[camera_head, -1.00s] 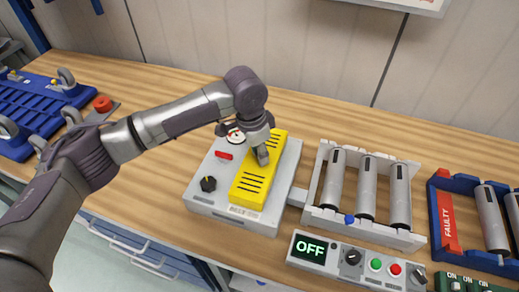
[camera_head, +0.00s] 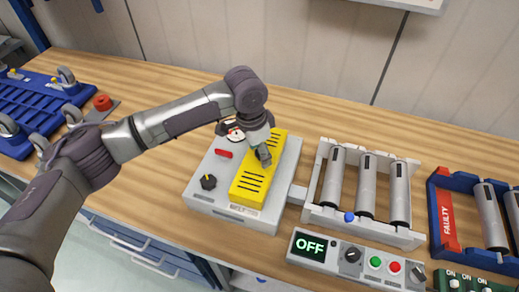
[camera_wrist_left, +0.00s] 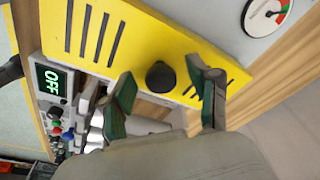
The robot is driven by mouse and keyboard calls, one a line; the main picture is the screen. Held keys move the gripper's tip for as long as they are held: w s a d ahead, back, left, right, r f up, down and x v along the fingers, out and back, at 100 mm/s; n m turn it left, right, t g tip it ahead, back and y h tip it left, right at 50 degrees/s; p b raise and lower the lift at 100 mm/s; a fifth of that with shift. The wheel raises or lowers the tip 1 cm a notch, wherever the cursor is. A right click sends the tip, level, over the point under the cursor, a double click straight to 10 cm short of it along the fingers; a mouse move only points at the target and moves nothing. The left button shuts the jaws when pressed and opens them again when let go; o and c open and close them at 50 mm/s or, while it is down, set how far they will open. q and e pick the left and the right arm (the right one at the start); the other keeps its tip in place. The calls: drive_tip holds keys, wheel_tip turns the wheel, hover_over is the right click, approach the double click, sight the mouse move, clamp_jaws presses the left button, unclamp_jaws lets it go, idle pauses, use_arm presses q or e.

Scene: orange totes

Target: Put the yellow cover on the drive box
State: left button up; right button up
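The yellow cover (camera_head: 250,188), with black slots, lies on the right part of the top of the grey drive box (camera_head: 206,200). I cannot tell whether it is fully seated. In the left wrist view the cover (camera_wrist_left: 140,40) carries a round black knob (camera_wrist_left: 160,77). My left gripper (camera_head: 264,158) is over the cover's middle and hides part of it in the head view. In the left wrist view its two fingers (camera_wrist_left: 163,82) are apart, one on each side of the knob, with visible gaps to it. My right gripper is in neither view.
The box top also has a black dial (camera_head: 208,182), a red switch (camera_head: 223,154) and a gauge (camera_head: 236,135). A roller frame (camera_head: 322,215) and an OFF panel (camera_head: 330,263) stand to the right.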

use_arm(q)
wheel_tip(320, 180, up, 12)
drive_tip(key=a, duration=0.1)
drive_tip(key=shift+s+a, duration=0.3)
drive_tip(key=shift+s, duration=0.1)
drive_tip(key=shift+f, duration=0.1)
idle(0.5)
